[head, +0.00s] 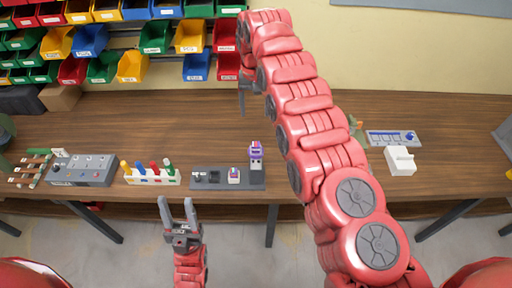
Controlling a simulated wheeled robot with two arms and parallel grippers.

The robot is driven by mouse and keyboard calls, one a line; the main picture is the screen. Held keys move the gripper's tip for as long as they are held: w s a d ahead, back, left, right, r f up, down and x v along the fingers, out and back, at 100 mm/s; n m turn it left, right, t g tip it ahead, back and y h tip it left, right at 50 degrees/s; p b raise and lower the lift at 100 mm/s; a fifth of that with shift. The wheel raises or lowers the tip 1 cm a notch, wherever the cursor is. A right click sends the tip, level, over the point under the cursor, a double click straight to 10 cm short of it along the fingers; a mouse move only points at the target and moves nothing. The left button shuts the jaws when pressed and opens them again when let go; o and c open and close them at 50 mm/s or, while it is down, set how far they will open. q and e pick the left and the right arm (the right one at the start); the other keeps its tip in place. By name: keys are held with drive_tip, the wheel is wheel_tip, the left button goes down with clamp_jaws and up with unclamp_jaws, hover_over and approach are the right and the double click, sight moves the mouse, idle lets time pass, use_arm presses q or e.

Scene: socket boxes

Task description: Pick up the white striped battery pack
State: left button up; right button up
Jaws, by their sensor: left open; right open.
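A grey dock (211,186) with dark slots sits near the table's front edge, left of centre. A small white pack with coloured stripes (234,176) sits on its right half. A taller white and purple piece (256,152) stands at the dock's right end; I cannot tell whether it is also a striped pack. My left gripper (177,207) is open and empty, in front of the table edge, below and left of the dock. My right gripper (242,100) is above the back of the table, beyond the dock, with nothing visible in it; its fingers are seen nearly edge-on.
A white block with coloured pegs (152,177) and a grey switch box (82,171) stand left of the dock. A white box (400,161) and a grey panel (392,138) lie to the right. Coloured bins (157,37) line the wall. My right arm hides part of the table.

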drive_tip(key=b, duration=1.1)
hover_over(256, 144)
wheel_tip(256, 144, down, 12)
drive_tip(key=shift+a, duration=0.15)
drive_tip(key=shift+f+p, duration=0.25)
drive_tip(key=shift+p, duration=0.3)
drive_tip(key=shift+f+p, duration=0.85)
drive_tip(key=shift+p, duration=0.2)
drive_tip(key=f, duration=0.2)
drive_tip(key=shift+d+f, duration=0.2)
drive_tip(key=shift+f, duration=0.25)
clamp_jaws()
